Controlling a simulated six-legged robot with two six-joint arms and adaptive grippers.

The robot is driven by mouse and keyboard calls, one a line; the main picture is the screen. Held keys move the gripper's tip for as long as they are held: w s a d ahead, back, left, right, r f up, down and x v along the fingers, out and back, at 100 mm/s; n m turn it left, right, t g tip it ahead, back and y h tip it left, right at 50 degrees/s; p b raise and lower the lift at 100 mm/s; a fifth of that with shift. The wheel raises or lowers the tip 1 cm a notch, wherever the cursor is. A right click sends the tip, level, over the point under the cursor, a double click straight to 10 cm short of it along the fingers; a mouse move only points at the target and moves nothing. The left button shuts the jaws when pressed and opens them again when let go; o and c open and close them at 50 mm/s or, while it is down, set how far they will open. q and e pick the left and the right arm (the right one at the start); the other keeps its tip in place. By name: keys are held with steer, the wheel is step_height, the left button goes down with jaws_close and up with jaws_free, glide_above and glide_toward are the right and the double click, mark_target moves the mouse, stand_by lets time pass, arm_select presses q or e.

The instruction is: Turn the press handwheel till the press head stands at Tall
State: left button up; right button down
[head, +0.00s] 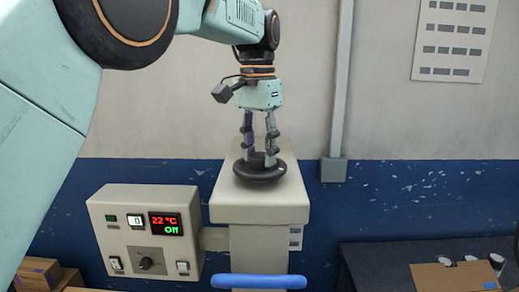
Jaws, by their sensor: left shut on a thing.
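The black press handwheel (260,175) lies flat on top of the beige press column (258,208) in the middle of the head view. My left gripper (259,158) points straight down from above, its fingers shut on the handwheel's raised middle. The fingers partly hide the hub. The press head and any height scale with a Tall mark cannot be made out. My right gripper is not in the view.
A control box (148,232) with a lit display reading 22 °C and Off stands left of the column. A blue padded bar (258,281) crosses the column's front. Cardboard boxes (38,272) sit lower left. A dark table (375,262) with an open carton (455,277) stands right.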

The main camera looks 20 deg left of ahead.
mark_target(260, 154)
arm_select(q)
steer(key=m, duration=0.6)
steer(key=shift+s+f+m, duration=0.1)
steer(key=shift+f+m, duration=0.1)
steer(key=shift+m, duration=0.1)
steer(key=m, duration=0.5)
stand_by(0.4)
steer(key=o, duration=1.1)
steer(key=shift+r, duration=0.1)
steer(key=shift+o, duration=0.2)
steer(key=shift+r, duration=0.15)
steer(key=shift+w+r, duration=0.15)
steer(key=shift+r, duration=1.65)
steer(key=shift+w+r, duration=0.15)
steer(key=shift+r, duration=1.6)
